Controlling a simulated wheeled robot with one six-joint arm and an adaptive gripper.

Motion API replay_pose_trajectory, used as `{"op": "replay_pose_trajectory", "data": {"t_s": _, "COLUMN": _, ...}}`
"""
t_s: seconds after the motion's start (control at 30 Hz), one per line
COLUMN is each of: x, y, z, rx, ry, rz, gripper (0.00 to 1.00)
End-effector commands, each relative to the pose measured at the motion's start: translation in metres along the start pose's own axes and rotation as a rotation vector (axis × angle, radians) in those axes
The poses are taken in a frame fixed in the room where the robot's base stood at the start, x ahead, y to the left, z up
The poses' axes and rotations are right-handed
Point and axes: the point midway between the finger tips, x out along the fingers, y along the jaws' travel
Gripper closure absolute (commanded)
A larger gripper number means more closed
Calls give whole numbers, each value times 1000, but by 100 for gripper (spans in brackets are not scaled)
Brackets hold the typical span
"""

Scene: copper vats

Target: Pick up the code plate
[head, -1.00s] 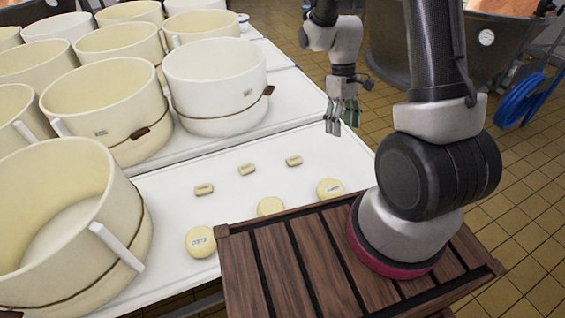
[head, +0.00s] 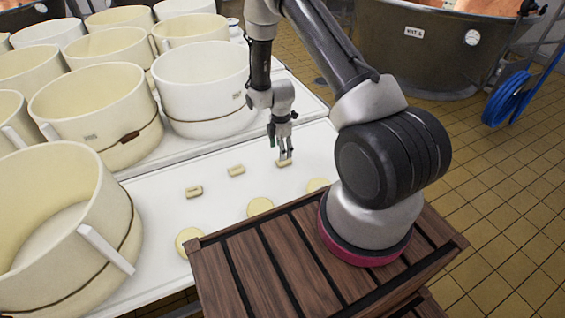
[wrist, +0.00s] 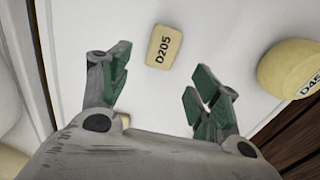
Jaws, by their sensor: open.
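A small cream rectangular code plate (head: 284,163) lies on the white table, the rightmost of three such plates in the head view. In the wrist view the plate (wrist: 164,46) reads "D205" and lies between the lines of my fingers, a little beyond the fingertips. My gripper (head: 285,156) points down just over this plate, and its fingers partly cover it. In the wrist view my gripper (wrist: 160,82) has its green-padded fingers spread apart with nothing between them. Whether the tips touch the table, I cannot tell.
Two more plates (head: 236,170) (head: 194,191) lie to the left. Round cream discs (head: 260,206) sit nearer the wooden slatted top (head: 265,265); one disc (wrist: 295,68) shows right in the wrist view. Large cream vats (head: 200,85) crowd the table's left and back.

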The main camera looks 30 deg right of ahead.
Motion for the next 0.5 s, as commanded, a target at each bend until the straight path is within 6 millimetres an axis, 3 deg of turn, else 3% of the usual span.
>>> {"op": "replay_pose_trajectory", "data": {"t_s": 0.3, "x": 47, "y": -1, "z": 4, "rx": 2, "ry": 0, "rz": -2, "gripper": 38}}
{"op": "replay_pose_trajectory", "data": {"t_s": 0.5, "x": 61, "y": 0, "z": 4, "rx": 4, "ry": -1, "rz": 0, "gripper": 38}}
